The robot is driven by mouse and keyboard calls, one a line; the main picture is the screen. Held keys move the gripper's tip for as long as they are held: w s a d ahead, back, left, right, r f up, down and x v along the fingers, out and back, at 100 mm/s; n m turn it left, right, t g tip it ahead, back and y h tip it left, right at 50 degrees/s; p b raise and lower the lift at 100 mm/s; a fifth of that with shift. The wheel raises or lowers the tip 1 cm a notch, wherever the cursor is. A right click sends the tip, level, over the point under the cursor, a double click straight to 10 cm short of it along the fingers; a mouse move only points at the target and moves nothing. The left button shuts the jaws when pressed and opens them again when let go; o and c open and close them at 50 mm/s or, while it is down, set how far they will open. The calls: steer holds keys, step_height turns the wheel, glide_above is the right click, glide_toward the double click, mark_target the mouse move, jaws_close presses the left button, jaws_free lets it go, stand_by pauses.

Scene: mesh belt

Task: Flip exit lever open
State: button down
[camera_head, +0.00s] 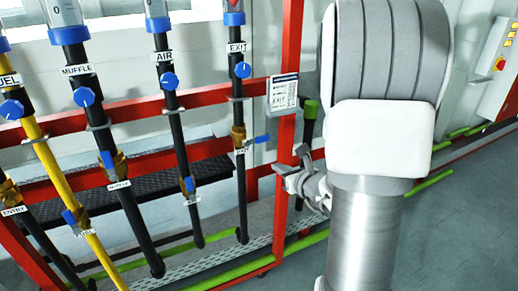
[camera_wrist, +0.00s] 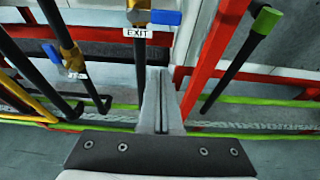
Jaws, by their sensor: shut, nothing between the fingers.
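The exit lever (camera_head: 262,139) is a small blue handle on a brass valve (camera_head: 238,138) low on the black EXIT pipe. It sticks out to the right, crosswise to the pipe. In the wrist view the blue lever (camera_wrist: 166,17) is at the top, just above the EXIT label (camera_wrist: 137,33). My gripper (camera_head: 280,169) is below and to the right of the lever in the head view, apart from it. In the wrist view my gripper's fingers (camera_wrist: 160,72) are together with nothing between them, below the lever and label. My arm hides what is behind it.
Other pipes with blue levers stand to the left, such as the AIR lever (camera_head: 189,184) and MUFFLE lever (camera_head: 106,160). A red upright post (camera_head: 285,130) and a green-capped black bar (camera_wrist: 264,22) are close on the right. Red rails run behind the pipes.

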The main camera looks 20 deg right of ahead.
mark_target(257, 141)
steer(key=b+x, duration=0.2)
steer(key=x, duration=0.8)
step_height(257, 141, up, 4)
steer(key=shift+p, duration=0.6)
steer(key=shift+d, duration=0.1)
steer(key=shift+r+b, duration=0.1)
steer(key=shift+b, duration=0.2)
